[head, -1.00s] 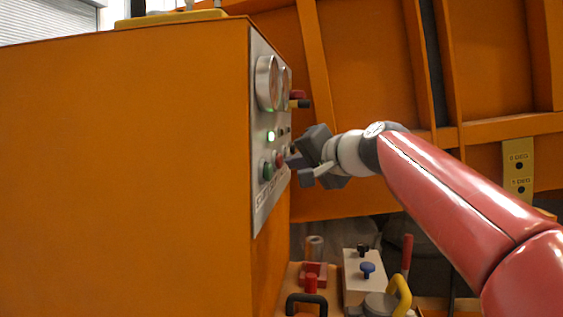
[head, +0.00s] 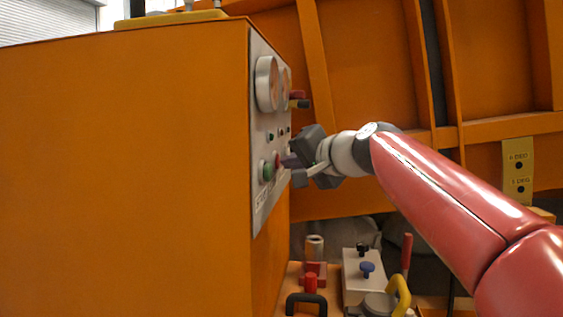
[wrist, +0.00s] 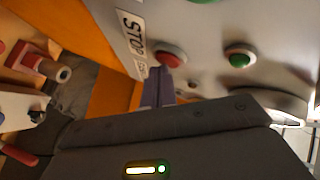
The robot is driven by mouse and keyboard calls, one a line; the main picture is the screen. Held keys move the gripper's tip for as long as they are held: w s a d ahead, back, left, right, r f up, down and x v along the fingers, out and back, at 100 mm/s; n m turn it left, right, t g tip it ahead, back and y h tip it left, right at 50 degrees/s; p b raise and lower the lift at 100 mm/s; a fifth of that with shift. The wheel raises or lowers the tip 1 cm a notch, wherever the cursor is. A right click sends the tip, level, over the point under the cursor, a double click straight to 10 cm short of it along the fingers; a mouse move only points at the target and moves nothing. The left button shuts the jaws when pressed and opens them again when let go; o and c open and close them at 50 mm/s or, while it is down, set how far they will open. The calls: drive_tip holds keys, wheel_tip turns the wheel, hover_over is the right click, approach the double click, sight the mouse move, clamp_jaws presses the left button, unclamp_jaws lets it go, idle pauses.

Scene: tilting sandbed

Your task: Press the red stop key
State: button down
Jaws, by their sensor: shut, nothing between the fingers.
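The red stop key (wrist: 170,57) is a round button on the grey control panel (wrist: 205,35), beside a label reading STOP (wrist: 131,40). In the head view the red key (head: 277,160) shows just right of the green key (head: 267,171), partly hidden by my gripper. My gripper (head: 287,162) is shut and empty, its fingertips pointing at the panel. In the wrist view my gripper's closed fingertips (wrist: 160,76) overlap the lower edge of the red key and appear to touch it. How far the key is pushed in cannot be told.
The green key (wrist: 240,58) sits close beside the red one. A large orange cabinet (head: 125,170) fills the left. A bench with handles and a white box (head: 363,277) lies below.

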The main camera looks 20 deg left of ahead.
idle(0.4)
drive_tip(key=shift+w+d+b, duration=0.15)
drive_tip(key=shift+d+b, duration=0.25)
drive_tip(key=shift+d, duration=0.4)
drive_tip(key=d, duration=0.2)
drive_tip(key=w+d+b, duration=0.1)
drive_tip(key=d, duration=0.2)
drive_tip(key=shift+w, duration=0.15)
idle(0.6)
drive_tip(key=s+d+f+g+h+p, duration=0.1)
drive_tip(key=s+d+f+h, duration=0.5)
drive_tip(key=s+d+f, duration=0.7)
drive_tip(key=s+d+f+g+h+p, duration=0.1)
drive_tip(key=s+d+f+h, duration=0.6)
drive_tip(key=s+d+f, duration=0.7)
drive_tip(key=d+f+p, duration=0.1)
drive_tip(key=d+f, duration=0.4)
drive_tip(key=f, duration=0.1)
drive_tip(key=shift+s, duration=0.3)
